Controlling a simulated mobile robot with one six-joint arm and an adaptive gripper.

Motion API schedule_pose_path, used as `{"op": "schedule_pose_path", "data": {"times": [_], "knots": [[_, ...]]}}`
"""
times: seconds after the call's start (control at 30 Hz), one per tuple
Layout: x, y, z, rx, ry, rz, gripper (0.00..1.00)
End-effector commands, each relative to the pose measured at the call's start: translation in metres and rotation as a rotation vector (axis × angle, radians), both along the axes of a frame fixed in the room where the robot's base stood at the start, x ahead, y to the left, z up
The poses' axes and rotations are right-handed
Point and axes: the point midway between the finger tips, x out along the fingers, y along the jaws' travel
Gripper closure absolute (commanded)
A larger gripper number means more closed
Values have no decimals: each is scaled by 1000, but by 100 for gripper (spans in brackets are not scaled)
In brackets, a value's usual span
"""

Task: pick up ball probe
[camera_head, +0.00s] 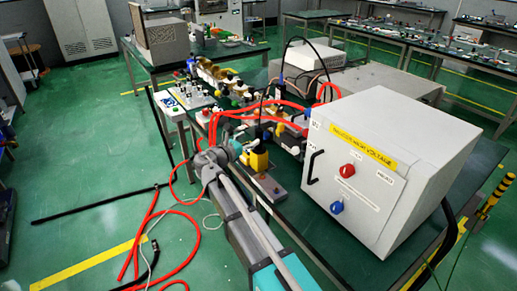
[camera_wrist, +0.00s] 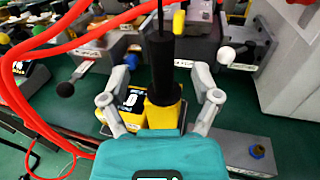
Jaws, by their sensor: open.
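In the wrist view, a black upright handle (camera_wrist: 162,65) with a thin dark rod on top rises from a yellow block (camera_wrist: 164,113). It may be the ball probe, but no ball shows on it. My gripper (camera_wrist: 163,76) is open, with one finger on each side of the black handle. I see no clear contact. A yellow meter (camera_wrist: 133,103) with a dark display sits just left of the block. A small black ball (camera_wrist: 65,89) on a thin stem is farther left. In the head view, the yellow block (camera_head: 259,159) stands beside my wrist, and the fingers are mostly hidden.
Red cables (camera_wrist: 75,40) loop across the left and top of the wrist view. A large white high-voltage cabinet (camera_head: 385,165) stands right on the green bench. A grey block with a blue knob (camera_wrist: 245,153) lies at lower right. Red cables (camera_head: 160,235) hang to the floor.

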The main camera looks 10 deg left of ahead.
Motion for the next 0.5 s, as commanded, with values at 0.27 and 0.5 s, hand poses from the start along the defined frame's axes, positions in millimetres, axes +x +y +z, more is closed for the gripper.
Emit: {"op": "schedule_pose_path", "data": {"times": [0.27, 0.5], "knots": [[1, 0, 0, 0, 0, 1, 20], [7, -3, 0, 0, 0, 1, 20]]}}
